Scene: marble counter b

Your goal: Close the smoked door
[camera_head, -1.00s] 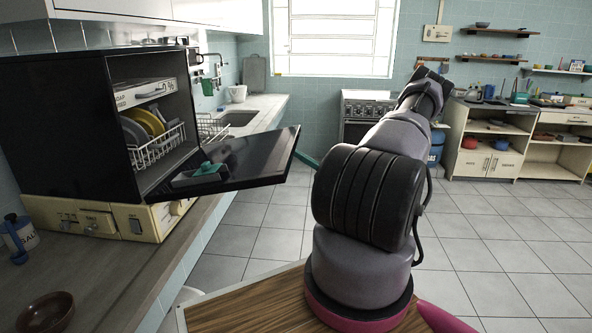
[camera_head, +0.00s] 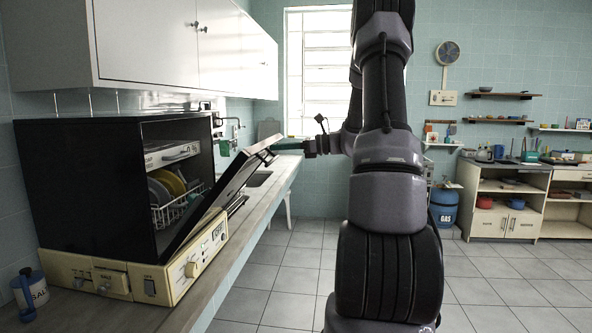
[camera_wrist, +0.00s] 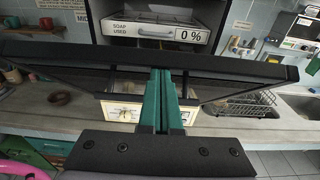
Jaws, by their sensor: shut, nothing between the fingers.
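The smoked door (camera_head: 215,198) is a dark panel hinged at its lower edge on the black dishwasher (camera_head: 75,185). It stands partly raised, tilted outward, with the opening still showing behind it. In the wrist view the door (camera_wrist: 85,75) spans the picture with its thick dark rim across the top. My gripper (camera_head: 284,146) is at the outer side of the door's upper edge. Its green fingers (camera_wrist: 164,78) are together and empty, overlapping the door's rim in the wrist view. They touch or nearly touch the door; I cannot tell which.
Plates stand in a white rack (camera_head: 180,208) inside the dishwasher. A cream control base (camera_head: 135,280) lies below it. White wall cabinets (camera_head: 150,45) hang above. A blue salt container (camera_head: 30,290) stands at the left.

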